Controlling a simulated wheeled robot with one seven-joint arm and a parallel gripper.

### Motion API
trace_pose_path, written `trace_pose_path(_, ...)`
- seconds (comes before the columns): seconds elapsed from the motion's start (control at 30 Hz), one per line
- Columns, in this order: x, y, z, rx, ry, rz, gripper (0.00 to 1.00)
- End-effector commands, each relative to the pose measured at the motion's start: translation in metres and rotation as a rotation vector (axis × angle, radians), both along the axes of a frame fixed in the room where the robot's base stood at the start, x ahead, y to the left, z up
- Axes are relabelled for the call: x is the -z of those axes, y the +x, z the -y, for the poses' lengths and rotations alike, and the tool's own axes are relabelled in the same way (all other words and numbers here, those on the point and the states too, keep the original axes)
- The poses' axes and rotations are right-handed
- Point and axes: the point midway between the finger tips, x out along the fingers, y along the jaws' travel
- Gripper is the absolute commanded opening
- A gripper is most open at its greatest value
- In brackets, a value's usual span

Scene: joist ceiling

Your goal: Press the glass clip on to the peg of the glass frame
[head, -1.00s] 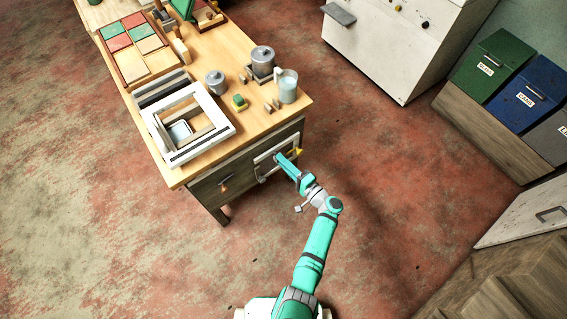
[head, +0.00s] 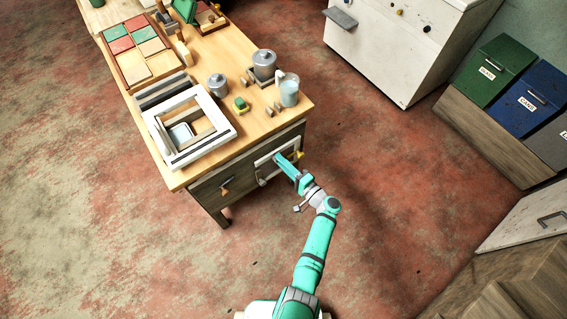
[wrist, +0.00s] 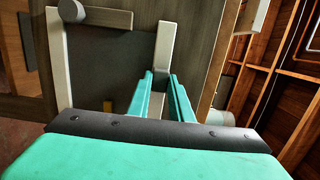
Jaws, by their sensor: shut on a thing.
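The glass frame (head: 262,161) is a pale frame on the front of the wooden workbench. In the wrist view the pale right rail of the glass frame (wrist: 165,42) and its dark panel (wrist: 100,62) lie straight ahead of the fingertips. My gripper (head: 277,157) reaches to the frame's right part. In the wrist view its two teal fingers (wrist: 161,80) are close together, shut on a small pale piece, the glass clip (wrist: 156,105), mostly hidden between them. The peg cannot be made out. I cannot tell whether the clip touches the frame.
A small yellow part (head: 300,154) shows right of my gripper. On the workbench (head: 245,143) stand a white frame stack (head: 217,112), a glass jug (head: 289,92) and lidded pots (head: 263,66). The floor right of the bench is clear.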

Motion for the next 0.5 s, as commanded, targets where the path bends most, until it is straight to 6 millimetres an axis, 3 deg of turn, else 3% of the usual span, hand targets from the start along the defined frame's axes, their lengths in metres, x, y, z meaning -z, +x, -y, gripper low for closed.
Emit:
trace_pose_path(0.2, 0.0008, 0.0027, -0.0062, -0.008, 0.002, -0.001, 0.0)
trace_pose_path(0.23, 0.0009, 0.0024, -0.0056, -0.007, 0.001, -0.001, 0.26)
trace_pose_path(0.3, 0.0008, 0.0024, -0.0044, -0.005, 0.002, -0.001, 0.41)
trace_pose_path(0.5, 0.0004, 0.0029, -0.002, 0.0, 0.001, 0.0, 0.41)
